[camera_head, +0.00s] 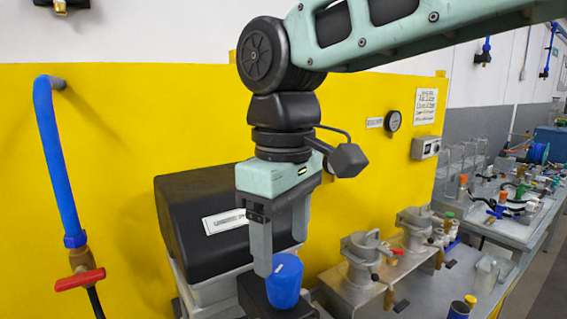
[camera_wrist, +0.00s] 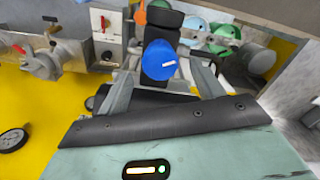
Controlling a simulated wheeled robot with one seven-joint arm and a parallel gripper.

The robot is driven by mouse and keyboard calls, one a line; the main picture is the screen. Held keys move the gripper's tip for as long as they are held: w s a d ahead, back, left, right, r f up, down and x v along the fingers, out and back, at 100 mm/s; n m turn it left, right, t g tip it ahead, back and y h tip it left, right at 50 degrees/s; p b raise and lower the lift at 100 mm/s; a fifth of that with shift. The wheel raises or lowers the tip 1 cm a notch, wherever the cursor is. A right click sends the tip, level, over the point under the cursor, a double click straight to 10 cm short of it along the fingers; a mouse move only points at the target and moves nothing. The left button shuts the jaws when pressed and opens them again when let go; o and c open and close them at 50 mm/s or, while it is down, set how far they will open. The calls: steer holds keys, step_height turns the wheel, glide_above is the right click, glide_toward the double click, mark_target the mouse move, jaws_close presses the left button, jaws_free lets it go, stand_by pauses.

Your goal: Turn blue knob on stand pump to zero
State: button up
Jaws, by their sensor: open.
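The blue knob (camera_head: 284,282) sits on a black block at the front of the stand pump (camera_head: 200,225), a black housing on a grey frame. A short white mark shows on the knob's top. One finger is in front of the knob's left edge in the head view. I cannot tell whether either finger touches it. The gripper also shows in the wrist view (camera_wrist: 165,75).
A yellow wall panel (camera_head: 120,130) stands behind the pump. A blue pipe (camera_head: 55,160) with a red-handled valve (camera_head: 80,278) is at left. Metal valve fittings (camera_head: 362,262) stand close at right on a grey bench, with more equipment farther back.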

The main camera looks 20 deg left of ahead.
step_height(320, 180, up, 11)
steer(key=shift+b, duration=0.4)
steer(key=m+b, duration=0.1)
steer(key=b, duration=0.3)
glide_toward(283, 263)
steer(key=s+d+f, duration=0.1)
steer(key=d+f, duration=0.3)
steer(key=f, duration=0.2)
steer(key=s+d+f+m+b, duration=0.3)
steer(key=s+d+f, duration=0.2)
steer(key=d+f, duration=0.5)
steer(key=s+d+f+m+b, duration=0.2)
steer(key=s+d+f, duration=0.3)
steer(key=d+f, duration=0.5)
step_height(283, 263, down, 6)
steer(key=shift+d+f+m+y+b, duration=0.3)
steer(key=shift+m+b, duration=0.1)
steer(key=shift+b, duration=0.25)
steer(key=shift+c, duration=0.4)
